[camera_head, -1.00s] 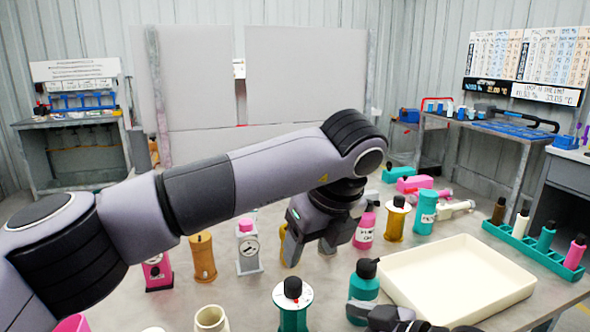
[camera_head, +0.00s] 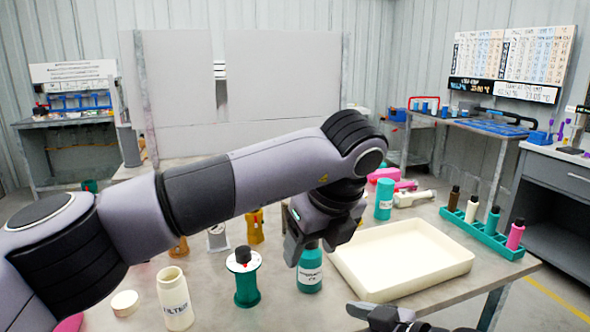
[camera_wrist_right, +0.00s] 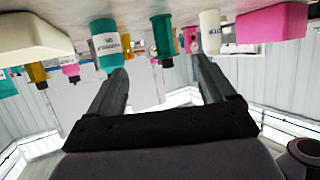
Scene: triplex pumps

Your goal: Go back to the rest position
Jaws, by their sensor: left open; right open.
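My left arm crosses the head view from the left, and its gripper (camera_head: 310,245) points down with jaws apart, holding nothing visible. It overlaps the upper part of a teal bottle (camera_head: 310,281) in the picture; I cannot tell whether they touch. My right gripper shows only in part at the bottom edge of the head view (camera_head: 385,317). In the right wrist view the right gripper (camera_wrist_right: 160,72) has its two fingers wide apart with nothing between them. That view is upside down, with table items along its top.
The table holds a cream tray (camera_head: 350,284), a teal rack (camera_head: 480,233) with several bottles, a teal pump body (camera_head: 246,287), a white filter bottle (camera_head: 175,303) and a round lid (camera_head: 125,303). Grey panels (camera_head: 285,80) stand behind. Floor shows at the lower right.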

